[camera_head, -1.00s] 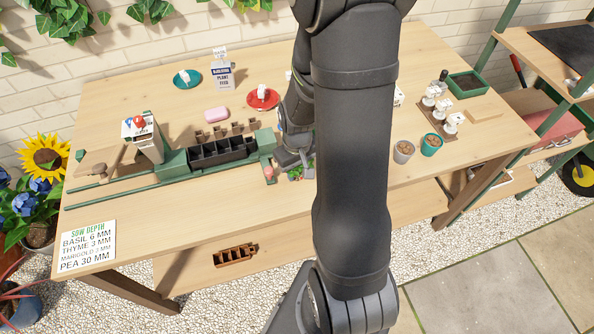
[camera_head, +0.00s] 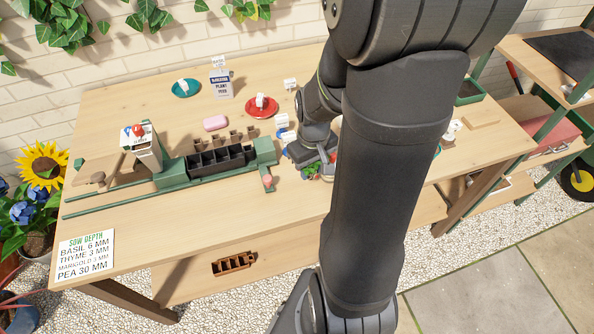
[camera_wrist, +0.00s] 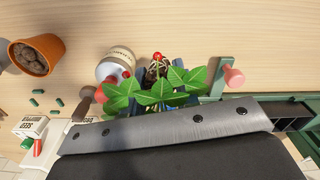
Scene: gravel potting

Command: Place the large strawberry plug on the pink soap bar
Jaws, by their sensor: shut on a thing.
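The pink soap bar (camera_head: 215,123) lies flat on the bench, behind the black cell tray, with nothing on it. My gripper (camera_head: 312,166) is right of the green rail station, low near the bench's front edge. It is shut on the strawberry plug (camera_head: 311,172), whose green leaves show beneath the gripper. In the wrist view the strawberry plug (camera_wrist: 160,92) has broad leaves and red fruit, with a dark root part between my fingers. The fingertips are mostly hidden by leaves. I cannot tell how high the plug is above the bench.
A black cell tray (camera_head: 217,160) sits in the green station, with small brown pots behind it. A red saucer (camera_head: 261,107), teal saucer (camera_head: 186,88) and plant feed box (camera_head: 221,85) stand behind. In the wrist view a terracotta pot (camera_wrist: 38,54) and a white-lidded jar (camera_wrist: 118,62) are close.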

